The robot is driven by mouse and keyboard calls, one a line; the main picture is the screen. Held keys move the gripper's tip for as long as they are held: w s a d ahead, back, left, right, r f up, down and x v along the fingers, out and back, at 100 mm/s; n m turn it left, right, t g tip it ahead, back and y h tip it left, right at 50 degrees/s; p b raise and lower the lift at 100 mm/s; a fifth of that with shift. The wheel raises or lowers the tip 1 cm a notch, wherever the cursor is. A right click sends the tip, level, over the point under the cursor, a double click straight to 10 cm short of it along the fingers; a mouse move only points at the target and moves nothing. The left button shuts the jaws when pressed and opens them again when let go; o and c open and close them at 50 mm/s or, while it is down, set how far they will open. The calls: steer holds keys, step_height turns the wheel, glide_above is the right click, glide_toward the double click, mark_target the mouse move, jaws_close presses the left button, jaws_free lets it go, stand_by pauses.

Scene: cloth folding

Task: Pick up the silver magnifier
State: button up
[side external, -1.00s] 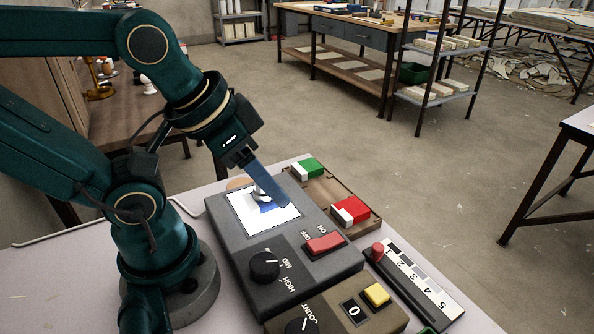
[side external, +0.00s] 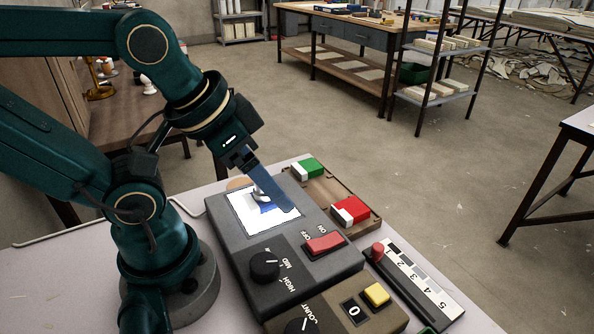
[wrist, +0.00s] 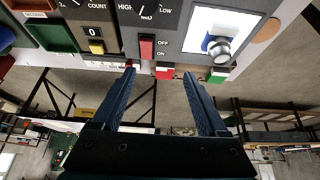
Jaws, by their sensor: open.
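The silver magnifier (wrist: 219,49) is a small shiny cylinder on the lit white panel (wrist: 240,22), with a blue patch showing beside it, at the upper right of the wrist view. In the side view the magnifier (side external: 261,194) sits toward the far part of the white panel (side external: 285,217), partly hidden by my gripper. My gripper (wrist: 160,73) has its blue fingers wide apart with nothing between them. In the wrist view the magnifier lies outside the gap, beyond the right finger. Whether a finger touches it, I cannot tell.
The grey control box carries a red switch (side external: 325,243) and a black knob (side external: 265,264). A wooden tray holds a green-and-white block (side external: 308,168) and a red-and-white block (side external: 350,211). A slider unit (side external: 415,285) and a yellow button (side external: 377,294) stand nearer.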

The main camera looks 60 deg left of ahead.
steer(key=m+g+y, duration=0.7)
steer(key=m+y, duration=0.3)
steer(key=m, duration=0.3)
glide_above(259, 196)
steer(key=f, duration=0.4)
steer(key=shift+s+a, duration=0.35)
steer(key=shift+a, duration=0.05)
steer(key=w+f+m+y, duration=0.1)
steer(key=m, duration=0.1)
steer(key=w+f+m+t+y, duration=0.1)
steer(key=f+m+y, duration=0.1)
steer(key=shift+w+d+f, duration=0.1)
steer(key=shift+w+d, duration=0.15)
steer(key=shift+d, duration=0.15)
steer(key=shift+s+d+f+m+y, duration=0.15)
steer(key=shift+f+m+y, duration=0.15)
steer(key=shift+f+m, duration=0.2)
steer(key=shift+x, duration=2.45)
steer(key=shift+f, duration=0.1)
jaws_close()
